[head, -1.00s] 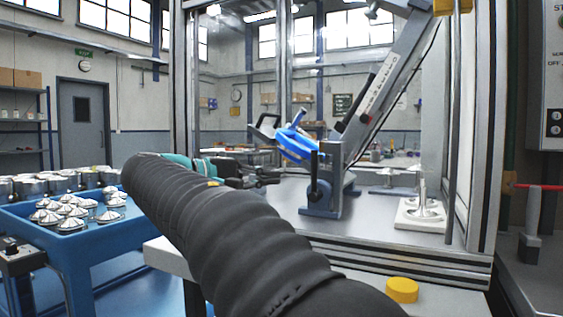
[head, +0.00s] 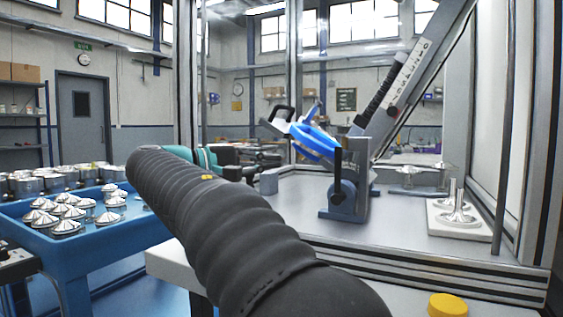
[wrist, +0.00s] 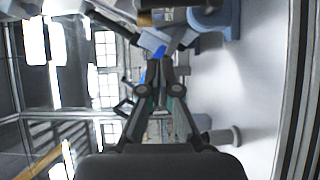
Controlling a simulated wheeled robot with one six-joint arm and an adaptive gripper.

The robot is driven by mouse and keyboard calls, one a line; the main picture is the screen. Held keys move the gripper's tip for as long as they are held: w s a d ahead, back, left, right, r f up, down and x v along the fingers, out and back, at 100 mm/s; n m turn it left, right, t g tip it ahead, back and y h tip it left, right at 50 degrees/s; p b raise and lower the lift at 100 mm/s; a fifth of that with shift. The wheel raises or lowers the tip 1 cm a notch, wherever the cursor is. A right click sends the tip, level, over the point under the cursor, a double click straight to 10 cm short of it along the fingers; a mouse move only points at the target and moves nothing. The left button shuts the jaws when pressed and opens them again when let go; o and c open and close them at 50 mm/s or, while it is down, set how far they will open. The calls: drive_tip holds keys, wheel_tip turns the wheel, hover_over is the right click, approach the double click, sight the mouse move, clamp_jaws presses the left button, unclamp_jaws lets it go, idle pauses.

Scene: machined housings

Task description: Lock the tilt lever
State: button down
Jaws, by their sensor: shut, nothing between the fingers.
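The tilt fixture (head: 357,185) stands on the grey work surface inside the framed cell, with a blue-grey base and a grey upright. The black tilt lever (head: 338,168) points up on its near side, above a round pivot. A tilted bright blue cradle (head: 316,142) with a black handle sits at its top left. In the wrist view my gripper (wrist: 162,68) is shut and empty. The blue-grey base (wrist: 212,18) shows at the top there; the lever is not clear.
A white block with a metal spindle part (head: 458,215) stands at the right. A yellow button (head: 447,305) is on the front ledge. A blue table (head: 75,262) with several metal parts is at the left. Frame posts (head: 505,130) bound the cell.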

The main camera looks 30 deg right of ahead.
sight(339, 173)
drive_tip(key=s+d, duration=0.2)
drive_tip(key=d, duration=0.9)
drive_tip(key=shift+s, duration=0.2)
